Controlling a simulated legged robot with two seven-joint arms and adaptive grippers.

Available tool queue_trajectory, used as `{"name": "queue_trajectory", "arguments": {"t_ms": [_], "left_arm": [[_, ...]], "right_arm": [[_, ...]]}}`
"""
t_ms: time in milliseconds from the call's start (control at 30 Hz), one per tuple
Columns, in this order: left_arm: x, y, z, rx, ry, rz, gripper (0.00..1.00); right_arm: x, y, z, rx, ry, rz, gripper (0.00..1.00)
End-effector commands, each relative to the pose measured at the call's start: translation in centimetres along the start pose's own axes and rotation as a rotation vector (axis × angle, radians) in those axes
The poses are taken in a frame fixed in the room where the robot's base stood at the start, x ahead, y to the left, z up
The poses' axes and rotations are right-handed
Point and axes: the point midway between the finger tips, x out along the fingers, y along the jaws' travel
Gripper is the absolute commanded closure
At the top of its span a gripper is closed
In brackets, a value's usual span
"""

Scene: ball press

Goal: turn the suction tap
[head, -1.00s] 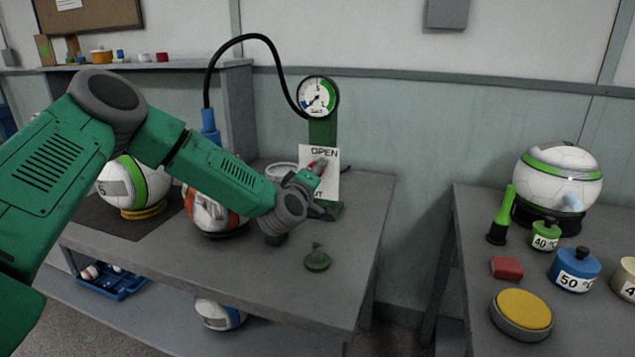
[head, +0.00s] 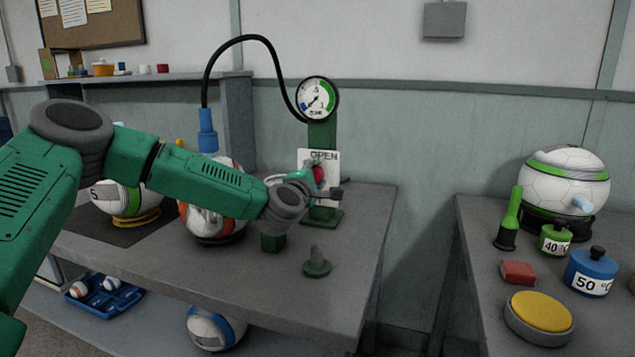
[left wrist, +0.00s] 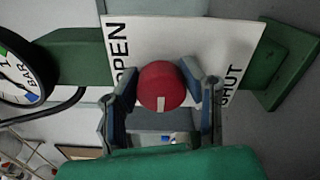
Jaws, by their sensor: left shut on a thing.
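The suction tap is a red round knob (left wrist: 161,86) with a white mark, in front of a white plate (left wrist: 190,45) lettered OPEN and SHUT. In the head view the red knob (head: 319,177) shows on the green stand, partly hidden by my gripper. My left gripper (left wrist: 161,90) is shut on the knob, one finger on each side of it. In the wrist view the white mark points to the bottom of the picture. A round gauge (head: 318,97) tops the stand. My right gripper is not in view.
A black hose runs from the gauge to a blue fitting (head: 207,132). A ball with orange marks (head: 213,222) sits beneath my left forearm. A small green-based post (head: 316,263) stands near the table's front edge. A second table at right holds a ball (head: 564,180) and weights.

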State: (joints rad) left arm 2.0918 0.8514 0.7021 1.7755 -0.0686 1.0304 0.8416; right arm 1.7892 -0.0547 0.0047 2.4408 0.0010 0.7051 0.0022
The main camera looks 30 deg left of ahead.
Motion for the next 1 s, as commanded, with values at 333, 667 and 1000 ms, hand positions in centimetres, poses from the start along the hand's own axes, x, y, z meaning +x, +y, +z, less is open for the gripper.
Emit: {"name": "queue_trajectory", "arguments": {"t_ms": [333,667,1000], "left_arm": [[-0.09,-0.64,-0.39,-0.034,0.007,-0.012,0.93],[-0.11,-0.67,-0.37,-0.032,0.006,-0.013,0.43],[-0.32,-0.24,-0.04,-0.032,0.002,-0.006,0.43]], "right_arm": [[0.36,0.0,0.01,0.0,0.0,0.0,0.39],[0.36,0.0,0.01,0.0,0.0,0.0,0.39],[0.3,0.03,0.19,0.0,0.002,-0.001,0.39]]}}
